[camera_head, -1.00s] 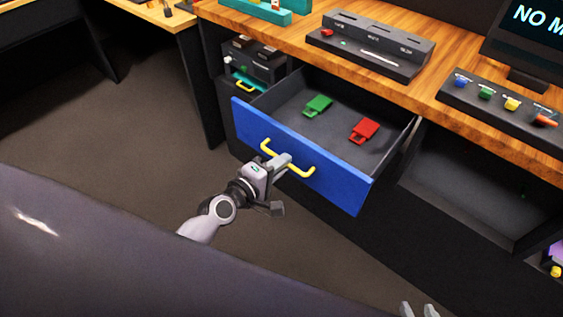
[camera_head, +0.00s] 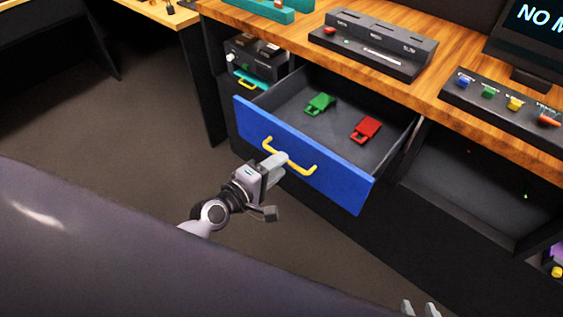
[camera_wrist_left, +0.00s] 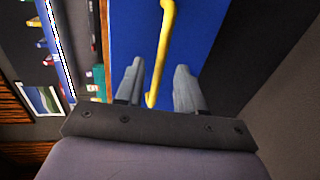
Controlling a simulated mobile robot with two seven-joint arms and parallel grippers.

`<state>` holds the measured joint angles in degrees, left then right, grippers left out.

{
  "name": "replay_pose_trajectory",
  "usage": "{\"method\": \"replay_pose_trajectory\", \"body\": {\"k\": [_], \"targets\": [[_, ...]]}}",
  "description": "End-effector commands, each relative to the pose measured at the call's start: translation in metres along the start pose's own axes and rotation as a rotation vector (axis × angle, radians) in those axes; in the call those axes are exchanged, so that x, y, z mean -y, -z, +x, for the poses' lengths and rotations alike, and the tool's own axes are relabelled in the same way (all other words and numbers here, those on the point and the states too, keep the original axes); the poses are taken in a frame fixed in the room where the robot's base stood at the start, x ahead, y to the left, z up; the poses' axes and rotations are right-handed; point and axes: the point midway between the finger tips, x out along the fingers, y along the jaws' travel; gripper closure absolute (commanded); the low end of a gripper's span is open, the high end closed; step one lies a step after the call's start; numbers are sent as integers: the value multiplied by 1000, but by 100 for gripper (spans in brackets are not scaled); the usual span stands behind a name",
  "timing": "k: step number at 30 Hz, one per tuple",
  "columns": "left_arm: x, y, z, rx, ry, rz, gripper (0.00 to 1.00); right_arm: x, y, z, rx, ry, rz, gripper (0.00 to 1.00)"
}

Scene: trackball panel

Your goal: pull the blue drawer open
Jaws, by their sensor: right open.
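The blue drawer (camera_head: 335,186) stands pulled out from under the wooden counter, its inside showing. Its yellow handle (camera_head: 306,170) is on the front and also shows in the left wrist view (camera_wrist_left: 165,35). My left gripper (camera_head: 276,161) is at the handle, in front of the drawer. In the left wrist view its two fingers (camera_wrist_left: 157,90) are apart, with the lower end of the handle showing in the gap between them. Whether they touch it I cannot tell. Only the fingertips of my right gripper (camera_head: 420,309) show, at the bottom edge, far from the drawer.
A green piece (camera_head: 319,104) and a red piece (camera_head: 366,129) lie in the drawer. An open dark compartment (camera_head: 470,195) is to the right. The counter (camera_head: 430,95) above holds a slotted panel and a row of coloured knobs. Floor is clear in front left.

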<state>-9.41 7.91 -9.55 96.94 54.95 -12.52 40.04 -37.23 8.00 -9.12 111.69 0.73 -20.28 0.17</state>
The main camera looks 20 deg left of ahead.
Motion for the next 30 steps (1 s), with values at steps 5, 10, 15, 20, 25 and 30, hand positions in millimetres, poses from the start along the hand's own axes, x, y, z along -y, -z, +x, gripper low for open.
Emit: {"method": "replay_pose_trajectory", "body": {"k": [5,10,15,20,25,30], "targets": [[1,0,-27,1,2,1,62,0,1,0,-1,0,0,57],[1,0,-43,0,1,2,62,0,0,0,-1,0,0,57],[0,0,-49,0,0,1,62,0,0,0,-1,0,0,57],[0,0,-49,0,0,0,62,0,0,0,-1,0,0,57],[0,0,-49,0,0,0,62,0,0,0,-1,0,0,57],[0,0,-49,1,1,4,62,0,0,0,-1,0,0,57]]}}
